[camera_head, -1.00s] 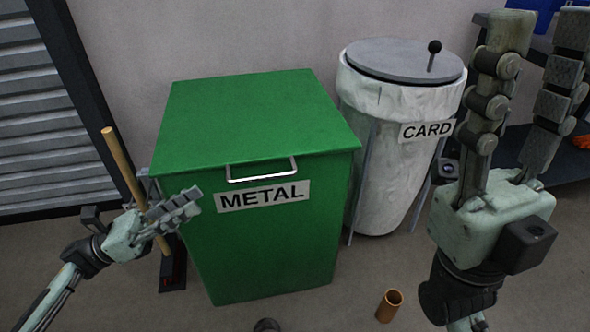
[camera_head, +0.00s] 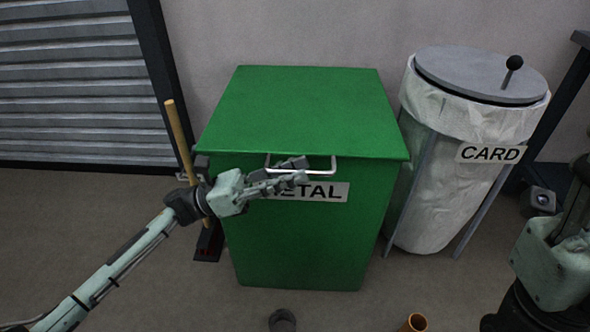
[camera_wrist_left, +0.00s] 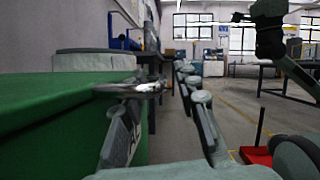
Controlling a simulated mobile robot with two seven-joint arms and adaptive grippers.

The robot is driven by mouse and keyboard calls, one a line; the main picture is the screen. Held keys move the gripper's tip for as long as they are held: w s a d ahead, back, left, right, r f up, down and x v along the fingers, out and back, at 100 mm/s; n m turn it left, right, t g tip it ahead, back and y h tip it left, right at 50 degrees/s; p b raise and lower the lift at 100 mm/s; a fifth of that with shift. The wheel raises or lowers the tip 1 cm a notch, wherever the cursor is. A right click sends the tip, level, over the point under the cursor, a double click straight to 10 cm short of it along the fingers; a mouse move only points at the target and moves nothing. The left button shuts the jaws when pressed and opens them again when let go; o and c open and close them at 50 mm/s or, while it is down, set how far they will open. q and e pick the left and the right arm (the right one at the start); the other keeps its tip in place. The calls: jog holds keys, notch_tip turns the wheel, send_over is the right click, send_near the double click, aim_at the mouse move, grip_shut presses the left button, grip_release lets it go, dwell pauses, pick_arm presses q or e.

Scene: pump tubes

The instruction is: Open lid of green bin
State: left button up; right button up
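The green bin (camera_head: 305,240) with the METAL label stands in the middle of the head view, its flat green lid (camera_head: 305,110) closed. A metal handle (camera_head: 325,172) sits at the lid's front edge; it also shows in the left wrist view (camera_wrist_left: 130,87). My left gripper (camera_head: 300,170) is at the left part of the handle and overlaps the label. In the left wrist view its fingers (camera_wrist_left: 155,95) are spread, with the handle close to the left finger. Contact cannot be told. My right gripper (camera_head: 562,255) is at the right edge, its fingers mostly cut off.
A white bin (camera_head: 460,170) labelled CARD, with a grey knobbed lid (camera_head: 480,75), stands right of the green bin. A wooden stick (camera_head: 180,140) stands behind my left wrist. A brown tube (camera_head: 415,323) is at the bottom edge. A grey shutter (camera_head: 80,90) is at left.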

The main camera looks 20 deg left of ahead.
pick_arm(q)
jog(key=shift+w+d+r, duration=0.1)
jog(key=shift+d, duration=0.2)
grip_shut()
